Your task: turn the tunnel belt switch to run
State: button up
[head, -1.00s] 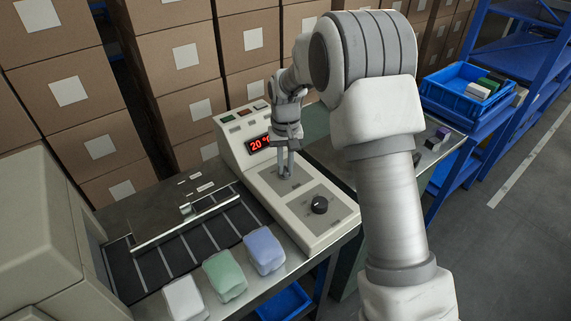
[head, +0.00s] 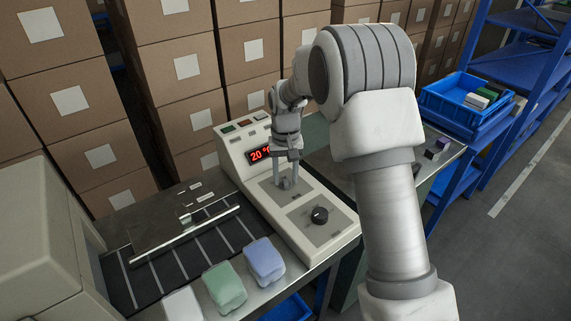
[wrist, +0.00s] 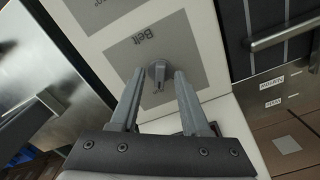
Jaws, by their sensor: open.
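The tunnel belt switch is a small grey knob (wrist: 158,77) on a grey plate marked "Belt" (wrist: 153,50) in the wrist view. It points roughly toward the gripper's palm in that view; its set position cannot be read. My gripper (head: 285,184) is open, pointing down over this plate on the cream control console (head: 262,203). In the wrist view the fingertips (wrist: 161,72) lie on either side of the knob, with gaps visible. Contact and exact finger height cannot be told. In the head view the fingers partly hide the knob.
A red display (head: 259,154) is on the raised back part. A slatted belt (head: 190,255) and soft packs, one green (head: 225,287) and one blue (head: 264,261), lie to the left. Stacked cartons (head: 180,105) stand behind.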

aim_at(286, 180)
notch_tip(286, 180, up, 17)
jog(key=p, duration=0.2)
jog(key=shift+r, duration=0.15)
